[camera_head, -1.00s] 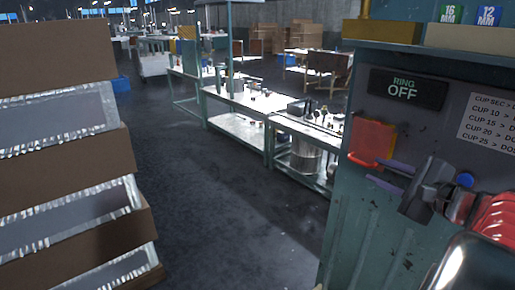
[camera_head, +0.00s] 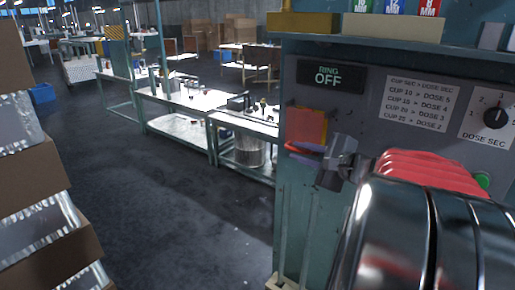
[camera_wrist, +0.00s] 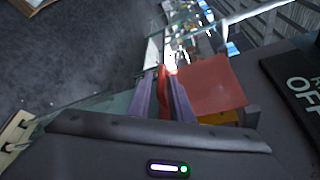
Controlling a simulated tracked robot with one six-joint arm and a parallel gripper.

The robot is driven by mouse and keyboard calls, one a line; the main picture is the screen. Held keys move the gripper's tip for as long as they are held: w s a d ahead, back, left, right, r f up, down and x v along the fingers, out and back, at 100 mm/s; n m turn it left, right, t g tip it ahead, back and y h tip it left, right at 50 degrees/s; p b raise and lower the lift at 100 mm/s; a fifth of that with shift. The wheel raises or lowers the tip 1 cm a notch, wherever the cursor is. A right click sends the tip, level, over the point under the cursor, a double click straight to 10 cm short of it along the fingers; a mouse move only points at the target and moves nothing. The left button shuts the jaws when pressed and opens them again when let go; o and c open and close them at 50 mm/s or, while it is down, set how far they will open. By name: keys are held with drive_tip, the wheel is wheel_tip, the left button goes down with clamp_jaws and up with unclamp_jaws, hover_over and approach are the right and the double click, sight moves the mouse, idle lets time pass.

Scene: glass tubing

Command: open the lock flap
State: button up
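My gripper (camera_head: 305,152), with two purple fingers, is at this lip. In the wrist view, the red plate (camera_wrist: 212,88) shows right of the fingers. How far the flap stands from the panel is hard to tell.
A dose dial (camera_head: 497,117) and a green button (camera_head: 482,180) are farther right. Stacked cartons (camera_head: 40,200) stand at the left. Workbenches (camera_head: 185,108) run behind. The floor between is clear.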

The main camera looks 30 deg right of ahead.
clamp_jaws()
drive_tip(key=shift+f, duration=0.1)
drive_tip(key=shift+s+f, duration=0.1)
drive_tip(key=shift+f, duration=0.05)
idle(0.3)
